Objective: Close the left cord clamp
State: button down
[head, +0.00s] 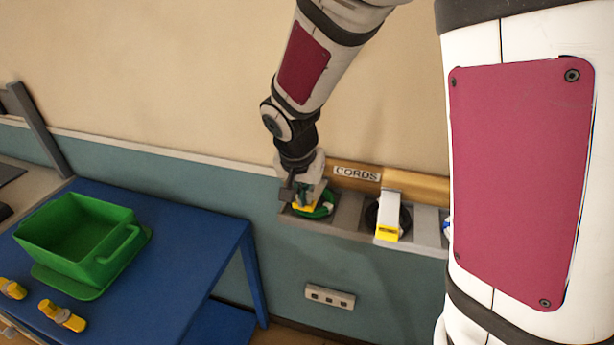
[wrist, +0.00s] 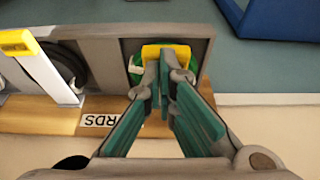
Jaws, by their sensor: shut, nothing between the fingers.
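The left cord clamp shows as a yellow end (head: 305,207) in the leftmost bay of the wall rack, in front of a coiled green cord (head: 326,204). In the wrist view its yellow end (wrist: 151,51) lies across the bay, with the green cord (wrist: 135,66) partly behind it. My gripper (head: 296,190) is shut, its fingertips together (wrist: 170,66) right at the yellow end. They overlap it in the picture; I cannot tell whether they touch. The fingers hide most of the clamp's arm, so its exact angle cannot be told.
A second clamp (head: 390,213), white with a yellow end, stands over a black cord in the bay to the right. The grey rack (head: 348,212) hangs below a wooden board with a CORDS label (head: 357,174). A blue table (head: 185,240) with a green bin (head: 80,232) stands left.

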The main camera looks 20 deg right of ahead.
aim_at(305, 210)
jog(key=shift+s+a+f, duration=0.15)
jog(key=shift+s+f, duration=0.1)
jog(key=shift+f, duration=0.5)
jog(key=shift+s+a+f, duration=0.15)
jog(key=shift+s+f, duration=0.1)
jog(key=shift+f, duration=0.45)
jog(key=shift+w, duration=0.15)
jog(key=shift+w+d+r, duration=0.35)
jog(key=shift+w+d, duration=0.05)
jog(key=shift+w, duration=0.05)
